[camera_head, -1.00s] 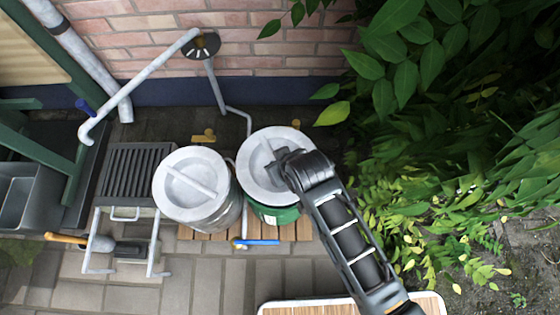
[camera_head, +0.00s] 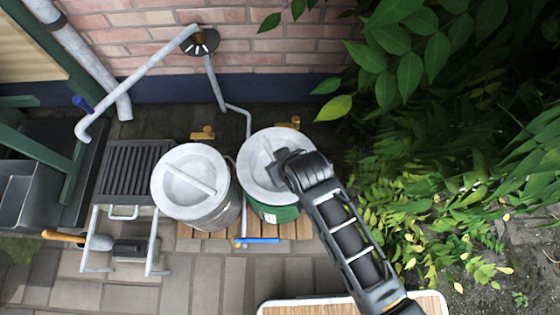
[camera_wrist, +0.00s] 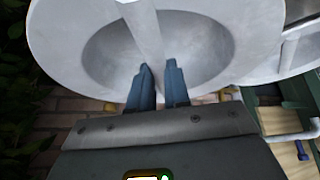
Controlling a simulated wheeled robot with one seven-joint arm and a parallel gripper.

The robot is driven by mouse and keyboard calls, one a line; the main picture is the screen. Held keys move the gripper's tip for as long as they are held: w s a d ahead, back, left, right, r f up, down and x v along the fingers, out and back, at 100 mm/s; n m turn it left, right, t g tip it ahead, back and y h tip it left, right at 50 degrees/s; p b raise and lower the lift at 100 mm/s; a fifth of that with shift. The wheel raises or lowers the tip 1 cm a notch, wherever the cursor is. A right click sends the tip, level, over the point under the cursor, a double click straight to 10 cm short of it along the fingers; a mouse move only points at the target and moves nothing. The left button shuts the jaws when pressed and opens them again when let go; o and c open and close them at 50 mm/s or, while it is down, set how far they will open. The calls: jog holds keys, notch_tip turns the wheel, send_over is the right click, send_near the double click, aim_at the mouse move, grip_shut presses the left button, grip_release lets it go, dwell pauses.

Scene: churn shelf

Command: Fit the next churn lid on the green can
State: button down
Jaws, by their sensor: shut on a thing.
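The green can (camera_head: 278,214) stands on a wooden slatted board, right of a grey can. A pale grey churn lid (camera_head: 258,146) with a dished middle covers its top. I cannot tell whether the lid is fully seated or just above the rim. My gripper (camera_head: 277,165) reaches over the lid from the right and is shut on its crossbar. In the wrist view my two blue-grey fingers (camera_wrist: 159,72) meet the near end of the bar (camera_wrist: 141,28) over the lid's dish (camera_wrist: 207,50). The fingers partly hide the bar.
A grey can (camera_head: 216,218) with a similar lid (camera_head: 182,162) stands close on the left. A blue-handled tool (camera_head: 258,240) lies in front of the cans. Leafy plants (camera_head: 450,150) crowd the right; a brick wall and pipe (camera_head: 215,88) are behind.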

jog(key=shift+w+f+b, duration=0.1)
jog(key=shift+f+b, duration=0.65)
jog(key=shift+f, duration=0.75)
dwell(0.7)
jog(key=c, duration=1)
grip_release()
jog(key=shift+f, duration=0.2)
jog(key=shift+r, duration=0.1)
jog(key=p+v, duration=0.3)
jog(key=v, duration=0.5)
jog(key=shift+p, duration=0.3)
